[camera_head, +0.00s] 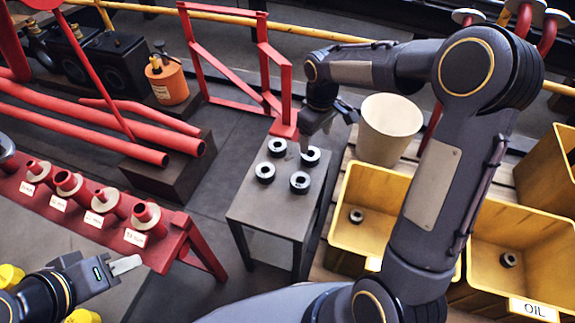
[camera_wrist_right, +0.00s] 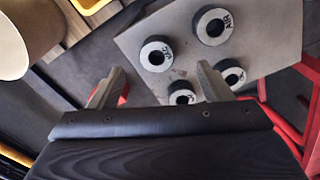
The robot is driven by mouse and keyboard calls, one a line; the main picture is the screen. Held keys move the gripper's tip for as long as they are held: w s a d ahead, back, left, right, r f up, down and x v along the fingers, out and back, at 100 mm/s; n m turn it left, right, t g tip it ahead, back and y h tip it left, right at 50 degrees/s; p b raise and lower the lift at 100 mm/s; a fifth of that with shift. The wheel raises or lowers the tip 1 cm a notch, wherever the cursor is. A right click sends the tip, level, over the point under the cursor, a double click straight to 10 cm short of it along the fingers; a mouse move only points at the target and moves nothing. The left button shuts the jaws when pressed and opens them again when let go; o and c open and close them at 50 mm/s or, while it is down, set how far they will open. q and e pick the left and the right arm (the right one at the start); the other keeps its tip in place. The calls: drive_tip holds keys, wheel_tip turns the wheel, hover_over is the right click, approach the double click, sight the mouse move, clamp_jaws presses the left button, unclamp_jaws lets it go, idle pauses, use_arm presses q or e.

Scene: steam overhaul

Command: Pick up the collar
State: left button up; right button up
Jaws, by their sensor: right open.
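Several dark, pale-topped ring collars stand on a small grey table in the head view: one at back left (camera_head: 277,147), one at back right (camera_head: 310,156), one at front left (camera_head: 264,172) and one at front right (camera_head: 300,182). In the right wrist view one collar (camera_wrist_right: 213,26) reads AIR; another (camera_wrist_right: 156,55) has lettering I cannot read surely. Two more are partly hidden by my gripper. My right gripper (camera_wrist_right: 158,86) is open and empty above the table's back edge, near the back right collar. My left gripper (camera_head: 125,265) is at lower left, away from the collars; its opening is unclear.
Yellow bins (camera_head: 340,262) stand at right, two holding a small dark ring; one is labelled OIL (camera_head: 532,309). A red bench (camera_head: 165,255) with labelled pipe stubs is at left. A red frame (camera_head: 230,65) rises behind the table.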

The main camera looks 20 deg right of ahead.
sight(311, 152)
drive_tip(key=f, duration=0.2)
drive_tip(key=w+f+b, duration=0.1)
drive_tip(key=f, duration=0.1)
drive_tip(key=shift+a, duration=0.3)
drive_tip(key=f+b, duration=0.1)
drive_tip(key=f, duration=0.2)
drive_tip(key=f+b, duration=0.1)
drive_tip(key=f, duration=0.1)
drive_tip(key=shift+w+d+f+b, duration=0.1)
drive_tip(key=shift+w+d+b, duration=0.05)
drive_tip(key=shift+w+b, duration=0.2)
use_arm(q)
wheel_tip(311, 152, down, 4)
drive_tip(key=shift+a+f, duration=0.1)
use_arm(e)
drive_tip(key=shift+c, duration=0.2)
drive_tip(key=c, duration=1.4)
drive_tip(key=shift+o, duration=0.2)
